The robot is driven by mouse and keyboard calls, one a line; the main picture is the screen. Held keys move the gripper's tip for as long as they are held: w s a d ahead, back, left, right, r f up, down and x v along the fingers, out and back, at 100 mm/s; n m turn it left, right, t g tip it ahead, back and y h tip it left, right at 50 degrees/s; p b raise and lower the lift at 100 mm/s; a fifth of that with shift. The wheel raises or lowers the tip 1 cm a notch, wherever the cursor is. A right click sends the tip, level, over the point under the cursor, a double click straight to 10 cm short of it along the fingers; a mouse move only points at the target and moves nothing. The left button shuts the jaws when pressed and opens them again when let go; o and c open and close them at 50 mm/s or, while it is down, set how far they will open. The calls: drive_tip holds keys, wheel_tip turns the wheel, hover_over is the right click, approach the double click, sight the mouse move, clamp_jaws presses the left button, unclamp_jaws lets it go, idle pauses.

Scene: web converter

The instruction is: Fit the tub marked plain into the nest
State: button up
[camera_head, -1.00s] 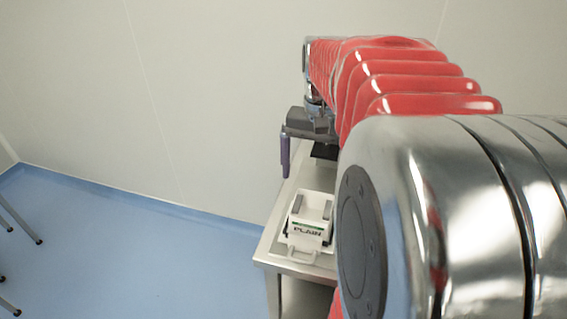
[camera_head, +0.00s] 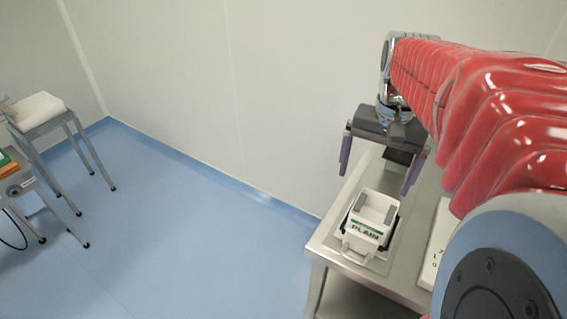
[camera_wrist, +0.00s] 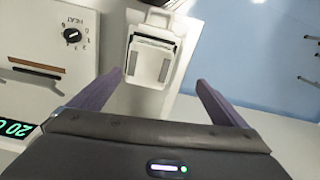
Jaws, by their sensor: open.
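The white tub (camera_head: 366,228), marked PLAIN under a green stripe, is on the steel bench in the head view. Its open top faces up, and grey strips line two inner walls. It also shows in the wrist view (camera_wrist: 151,65), ahead of my fingers. A dark-edged recess and a flat plate show around its base; this looks like the nest, but I cannot tell whether the tub is seated in it. A white loop handle (camera_head: 352,251) is at its front. My gripper (camera_head: 375,182) is open and empty, its purple fingers spread above and behind the tub.
The steel bench (camera_head: 335,249) ends just in front and left of the tub. A white unit with a HEAT dial (camera_wrist: 72,36) stands beside the tub. The floor between is clear.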

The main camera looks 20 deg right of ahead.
drive_tip(key=s+a+f+n+t, duration=0.1)
drive_tip(key=a+n, duration=0.3)
drive_tip(key=a, duration=0.6)
drive_tip(key=s+a+f+n+t, duration=0.2)
drive_tip(key=s+a+n+t, duration=0.1)
drive_tip(key=a, duration=0.6)
drive_tip(key=shift+s+a+n+t, duration=0.2)
drive_tip(key=shift+a+n+t, duration=0.25)
drive_tip(key=shift+n, duration=0.65)
drive_tip(key=shift+d, duration=0.1)
